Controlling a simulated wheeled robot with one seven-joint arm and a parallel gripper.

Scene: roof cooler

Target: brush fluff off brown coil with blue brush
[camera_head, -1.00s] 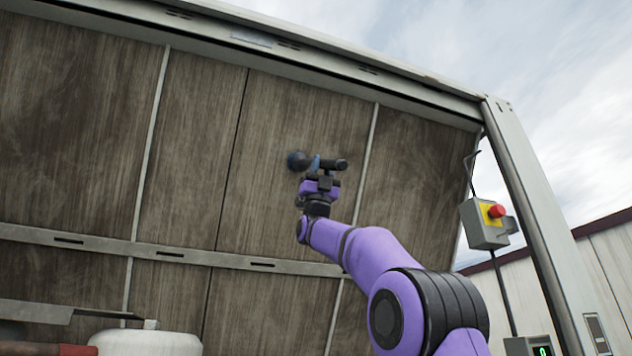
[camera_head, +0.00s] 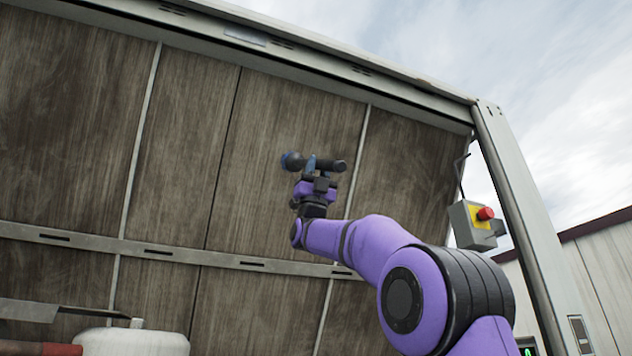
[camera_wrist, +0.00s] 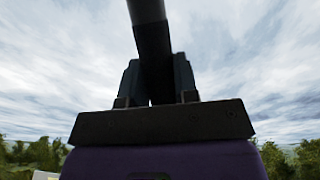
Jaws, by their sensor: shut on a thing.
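The brown coil (camera_head: 187,150) is a tall, tilted, brown-grey panelled face in a pale metal frame, filling much of the head view. My gripper (camera_head: 312,168) is raised in front of its right part and is shut on the blue brush (camera_head: 290,161). The brush has a dark handle lying crosswise in the jaws and a round bluish-dark head at its left end. I cannot tell whether the head touches the coil. In the wrist view the dark handle (camera_wrist: 152,45) rises between the two fingers. No separate fluff can be made out; the coil looks streaked and dull.
A pale metal post (camera_head: 520,200) stands at the right. A yellow-grey box with a red button (camera_head: 480,224) hangs beside it. A metal rail (camera_head: 180,255) crosses the coil low down. A white rounded tank (camera_head: 130,342) stands at the lower left. Open sky lies at the upper right.

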